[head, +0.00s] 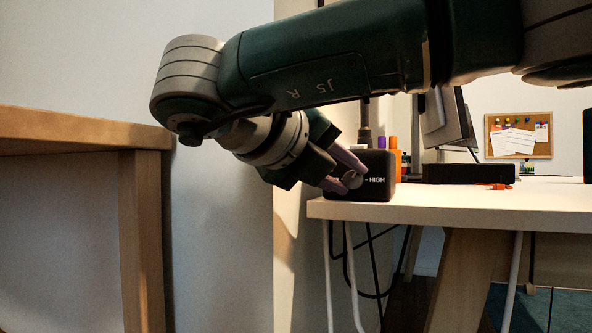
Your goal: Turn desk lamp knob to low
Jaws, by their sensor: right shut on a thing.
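The lamp base (378,187) is a small black box at the left front corner of the white desk, with "HIGH" printed in white on its front face. A grey round knob (353,180) sits on that face, partly covered by the fingers. My right gripper (346,176), with pale purple fingers, reaches in from the upper left of the box and is shut on the knob. The rest of the dial marking is hidden behind the fingers. A dark lamp stem (365,125) rises behind the box. My left gripper is not in view.
The white desk (470,205) extends right, with a monitor (446,118), orange and purple bottles (394,155), a black box (468,173) and a small orange-red item (497,186). A wooden table (80,125) stands at left. Cables (372,265) hang below the desk.

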